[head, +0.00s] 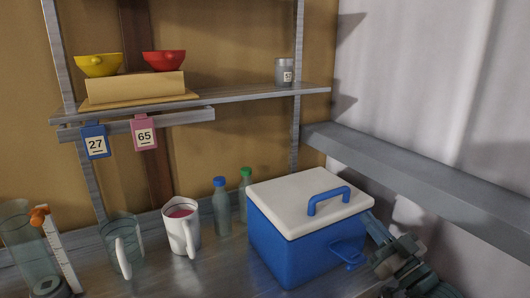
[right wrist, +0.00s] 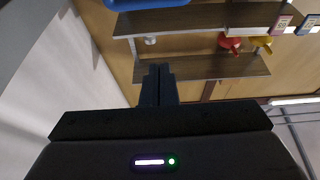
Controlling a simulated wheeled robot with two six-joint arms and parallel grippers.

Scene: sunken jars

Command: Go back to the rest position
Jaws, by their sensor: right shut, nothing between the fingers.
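My right gripper (head: 374,226) is at the lower right in the head view, beside the right side of the blue cooler box (head: 290,250). Its fingers show pressed together in the right wrist view (right wrist: 158,72), with nothing between them. The cooler box has a white lid (head: 290,205) with a blue handle, and the lid sits closed on it. I cannot tell whether the gripper touches the box. My left gripper is not in view.
A white mug (head: 181,232), a clear mug (head: 122,247), two capped bottles (head: 222,210) and a clear tall vessel (head: 22,245) stand left of the box. The shelf (head: 230,98) above holds a yellow bowl (head: 98,66), a red bowl (head: 164,62) and a jar (head: 284,72).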

